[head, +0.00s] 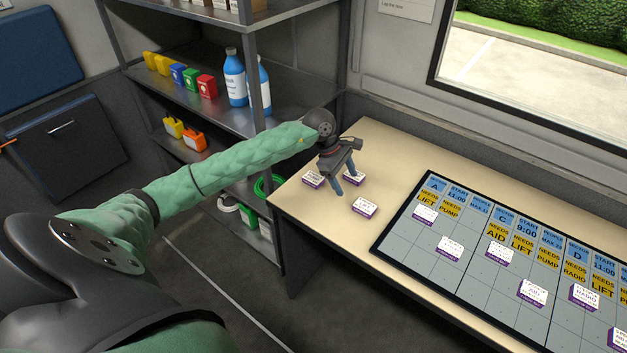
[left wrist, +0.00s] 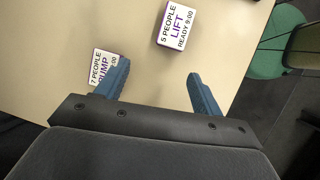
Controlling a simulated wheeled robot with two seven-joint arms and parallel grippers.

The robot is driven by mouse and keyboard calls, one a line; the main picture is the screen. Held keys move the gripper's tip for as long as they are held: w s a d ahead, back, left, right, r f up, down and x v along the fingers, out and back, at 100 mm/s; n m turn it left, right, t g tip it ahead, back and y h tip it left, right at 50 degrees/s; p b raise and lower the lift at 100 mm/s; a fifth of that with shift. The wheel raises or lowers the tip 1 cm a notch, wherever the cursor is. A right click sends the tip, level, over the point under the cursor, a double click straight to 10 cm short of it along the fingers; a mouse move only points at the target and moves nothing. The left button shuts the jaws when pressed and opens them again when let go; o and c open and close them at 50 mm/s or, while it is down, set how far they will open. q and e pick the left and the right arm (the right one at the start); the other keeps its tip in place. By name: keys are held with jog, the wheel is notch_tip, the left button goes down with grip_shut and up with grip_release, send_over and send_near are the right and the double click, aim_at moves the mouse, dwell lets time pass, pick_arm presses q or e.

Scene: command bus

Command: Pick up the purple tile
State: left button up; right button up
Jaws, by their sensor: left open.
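Three white-topped tiles with purple edges lie loose on the beige table: a left tile (head: 312,181), a back tile (head: 357,179) and a front tile (head: 365,208). My left gripper (head: 345,184) is open and empty above the table's left end, among these tiles. In the left wrist view, the open fingers (left wrist: 159,70) have bare table between them. A tile reading "5 PEOPLE LIFT READY 9:00" (left wrist: 176,25) lies beyond the fingertips. A "7 PEOPLE" tile (left wrist: 99,68) is partly hidden by the left finger. Several tiles share purple edges. My right gripper is out of view.
A dark-framed board (head: 408,255) with a grid and several similar tiles covers the table's right part. A metal shelf (head: 190,105) with bottles and coloured containers stands behind on the left.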

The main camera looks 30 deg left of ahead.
aim_at(312, 176)
pick_arm(q)
jog(key=a+y, duration=0.1)
jog(key=a, duration=0.3)
jog(key=a+r+g+y, duration=0.1)
jog(key=a+y, duration=0.1)
jog(key=a, duration=0.2)
jog(key=a+r+y, duration=0.1)
jog(key=a, duration=0.3)
jog(key=shift+w+r+m+y, duration=0.1)
jog(key=shift+w+m+y, duration=0.2)
jog(key=shift+a, duration=0.2)
jog(key=shift+f+p, duration=0.3)
jog(key=shift+f, duration=0.75)
jog(key=f+p, duration=0.3)
jog(key=f, duration=0.1)
jog(key=shift+w, duration=0.25)
jog(key=shift+f+p, duration=0.35)
jog(key=shift+f, duration=0.45)
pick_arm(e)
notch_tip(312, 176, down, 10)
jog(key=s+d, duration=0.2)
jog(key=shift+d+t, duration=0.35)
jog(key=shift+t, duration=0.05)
pick_arm(q)
jog(key=shift+c, duration=0.5)
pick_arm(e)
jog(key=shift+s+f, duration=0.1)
pick_arm(q)
jog(key=c, duration=1)
